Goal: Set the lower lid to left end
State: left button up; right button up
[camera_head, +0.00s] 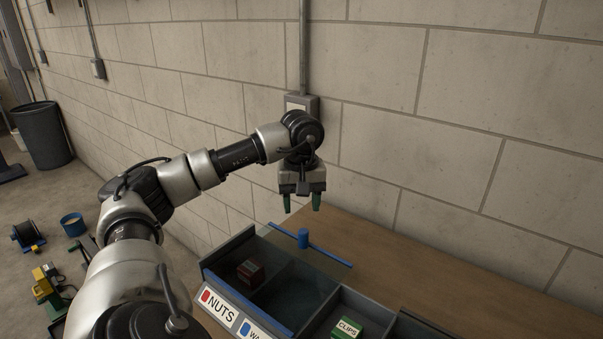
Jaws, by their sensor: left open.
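My left gripper (302,205) points straight down with its two green-tipped fingers apart and nothing between them. It hangs above the back edge of a grey divided box. Another blue strip (265,317) runs along the box's front. I cannot tell which lid is the lower one. The gripper appears apart from the knob. My right gripper is not in view.
The box's left compartment (226,251) holds a small red box (250,272); another holds a green CLIPS box (347,328). A NUTS label (219,305) is on the front. The wooden bench (440,285) is clear at right. A block wall (480,110) stands close behind.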

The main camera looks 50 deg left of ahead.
pick_arm(q)
jog(key=shift+r, duration=1.25)
